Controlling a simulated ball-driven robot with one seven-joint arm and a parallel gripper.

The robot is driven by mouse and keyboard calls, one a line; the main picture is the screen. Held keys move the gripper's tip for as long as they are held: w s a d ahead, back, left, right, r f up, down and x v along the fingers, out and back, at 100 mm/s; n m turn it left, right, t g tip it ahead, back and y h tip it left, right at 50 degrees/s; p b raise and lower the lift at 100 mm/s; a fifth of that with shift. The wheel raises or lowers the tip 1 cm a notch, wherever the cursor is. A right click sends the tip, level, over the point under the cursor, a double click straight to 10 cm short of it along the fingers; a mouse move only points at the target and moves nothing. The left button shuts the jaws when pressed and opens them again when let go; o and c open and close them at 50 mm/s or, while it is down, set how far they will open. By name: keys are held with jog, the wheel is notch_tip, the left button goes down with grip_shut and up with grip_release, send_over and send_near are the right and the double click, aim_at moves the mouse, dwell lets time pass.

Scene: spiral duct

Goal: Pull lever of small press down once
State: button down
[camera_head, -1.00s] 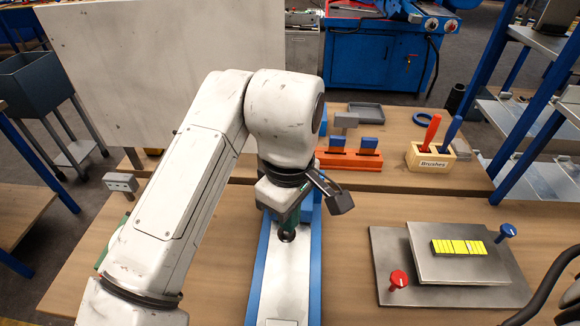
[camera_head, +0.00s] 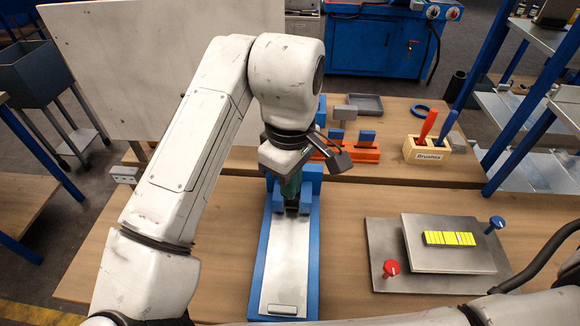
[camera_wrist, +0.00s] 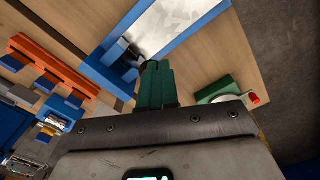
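The small press (camera_head: 283,265) stands on the wooden table, with a long blue base, a pale metal plate and blue blocks at its far end. My gripper (camera_head: 291,197) is low over that far end and partly covers it. A dark part of the press, perhaps its lever, shows just at my fingertips. In the wrist view the press (camera_wrist: 180,25) lies beyond my green fingers (camera_wrist: 155,75), which sit close together. A dark piece (camera_wrist: 128,55) of it is beside the fingertips. I cannot tell whether the fingers hold it.
To the right is a metal plate fixture (camera_head: 455,245) with red and blue knobs and a yellow block. Behind are an orange rack (camera_head: 350,152), a brush holder (camera_head: 428,150) and a grey tray (camera_head: 365,104). A white panel (camera_head: 140,70) stands at the back left.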

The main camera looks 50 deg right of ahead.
jog(key=shift+w+d+r, duration=0.35)
jog(key=shift+d+r, duration=0.15)
jog(key=shift+r, duration=0.1)
jog(key=shift+w+d+r, duration=0.3)
jog(key=shift+d+r, duration=0.15)
jog(key=shift+r, duration=0.15)
jog(key=w+d+r, duration=0.2)
jog(key=d+r, duration=0.2)
jog(key=r, duration=0.4)
jog(key=shift+w, duration=0.3)
dwell(0.4)
jog(key=shift+s+f, duration=0.1)
dwell(0.5)
